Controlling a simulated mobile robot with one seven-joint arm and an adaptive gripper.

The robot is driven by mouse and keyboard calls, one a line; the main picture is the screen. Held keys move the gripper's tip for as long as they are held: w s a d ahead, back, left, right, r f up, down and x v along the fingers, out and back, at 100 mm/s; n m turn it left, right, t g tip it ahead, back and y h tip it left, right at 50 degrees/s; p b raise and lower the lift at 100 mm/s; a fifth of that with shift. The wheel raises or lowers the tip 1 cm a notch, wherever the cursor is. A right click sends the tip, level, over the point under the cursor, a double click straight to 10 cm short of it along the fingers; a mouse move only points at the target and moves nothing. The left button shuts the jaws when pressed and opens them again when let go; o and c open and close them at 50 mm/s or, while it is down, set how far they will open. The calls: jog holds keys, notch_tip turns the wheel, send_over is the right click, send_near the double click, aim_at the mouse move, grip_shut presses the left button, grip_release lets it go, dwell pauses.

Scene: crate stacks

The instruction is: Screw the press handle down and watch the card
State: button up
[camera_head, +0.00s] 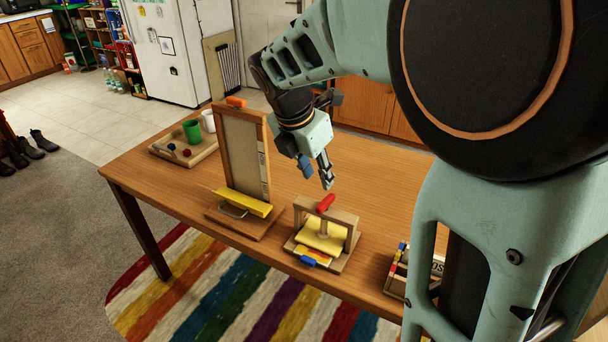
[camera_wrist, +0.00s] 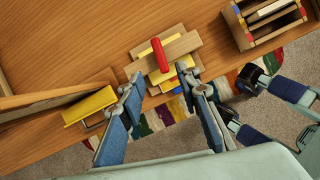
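The press (camera_head: 350,222) is a small wooden frame on a wooden base near the table's front edge. Its red handle (camera_head: 325,203) sits on top of the crossbar, and shows in the wrist view (camera_wrist: 160,55) beyond my fingertips. A yellow plate (camera_head: 322,237) hangs on a post under the crossbar. Below it, an orange-yellow edge, perhaps the card (camera_head: 316,254), shows by a blue block (camera_head: 309,262); most of it is hidden. My gripper (camera_head: 317,176) is open and empty, above and behind the press. In the wrist view (camera_wrist: 164,84) its fingers are apart, not touching the handle.
A tall wooden frame (camera_head: 266,160) with a yellow bar (camera_head: 242,202) stands left of the press. A wooden tray (camera_head: 204,154) with a green cup (camera_head: 192,131) lies at the far left. A box of coloured pieces (camera_wrist: 265,24) stands on the other side. Table behind the press is clear.

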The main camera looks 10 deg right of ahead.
aim_at(326, 200)
jog(key=shift+n, duration=0.5)
jog(key=b+x, duration=0.1)
jog(key=x, duration=0.9)
jog(key=shift+w+d+f+b, duration=0.1)
jog(key=shift+w+f+b, duration=0.05)
jog(key=shift+f+b, duration=0.2)
grip_shut()
